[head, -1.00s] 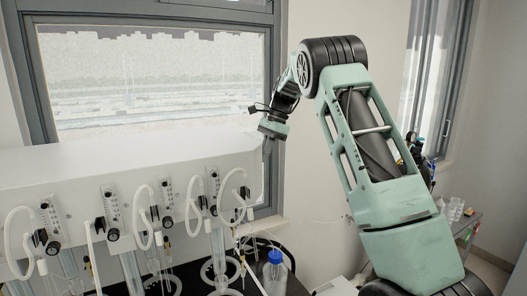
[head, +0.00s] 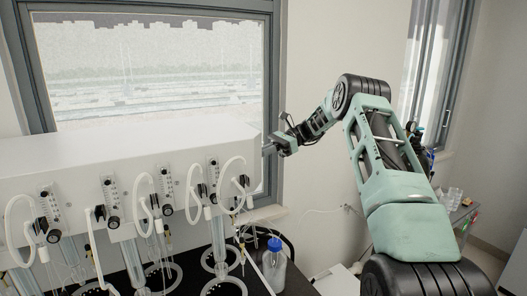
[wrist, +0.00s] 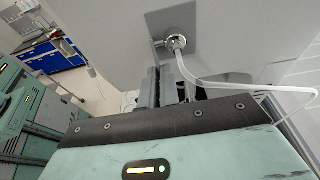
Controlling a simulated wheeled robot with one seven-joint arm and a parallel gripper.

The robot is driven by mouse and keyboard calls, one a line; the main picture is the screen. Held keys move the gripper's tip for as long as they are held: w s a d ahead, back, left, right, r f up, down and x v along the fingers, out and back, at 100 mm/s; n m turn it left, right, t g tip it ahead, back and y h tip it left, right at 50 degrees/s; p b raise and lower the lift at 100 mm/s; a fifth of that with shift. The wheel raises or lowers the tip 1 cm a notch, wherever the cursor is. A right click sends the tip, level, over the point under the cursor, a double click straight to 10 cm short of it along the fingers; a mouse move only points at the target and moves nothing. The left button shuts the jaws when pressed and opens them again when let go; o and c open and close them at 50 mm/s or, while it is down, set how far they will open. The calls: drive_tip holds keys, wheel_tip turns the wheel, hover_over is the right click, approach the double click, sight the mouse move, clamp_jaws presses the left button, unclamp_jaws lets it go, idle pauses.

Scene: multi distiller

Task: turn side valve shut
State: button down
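The side valve (wrist: 174,43) is a round metal fitting with a small stub on its left. It sits on a grey square plate on the side of the white distiller housing (head: 120,155), with a white hose (wrist: 215,84) running off to the right. The valve is hidden in the head view. My gripper (head: 267,150) is at the right end of the housing. In the wrist view my gripper (wrist: 166,72) has its dark fingers pointing toward the panel just below the valve, with a small gap apparent. The fingers look close together, but their opening is unclear.
A row of flow meters, black knobs and looped white tubes (head: 143,205) lines the housing front. A blue-capped bottle (head: 274,265) stands on the black bench by its right edge. A window (head: 150,70) lies behind. A side table (head: 465,220) stands at right.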

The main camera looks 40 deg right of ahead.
drive_tip(key=shift+w+a+f+t+y+b, duration=0.1)
drive_tip(key=shift+a+f+t+y+b, duration=0.1)
drive_tip(key=shift+y, duration=0.55)
drive_tip(key=shift+a+f+t+y+b, duration=0.1)
drive_tip(key=shift+f+t+y+b, duration=0.1)
drive_tip(key=shift+y, duration=0.55)
drive_tip(key=c, duration=1.6)
unclamp_jaws()
drive_tip(key=shift+c, duration=0.2)
drive_tip(key=b+v, duration=0.6)
drive_tip(key=v, duration=0.6)
drive_tip(key=shift+b, duration=0.4)
drive_tip(key=shift+f, duration=0.15)
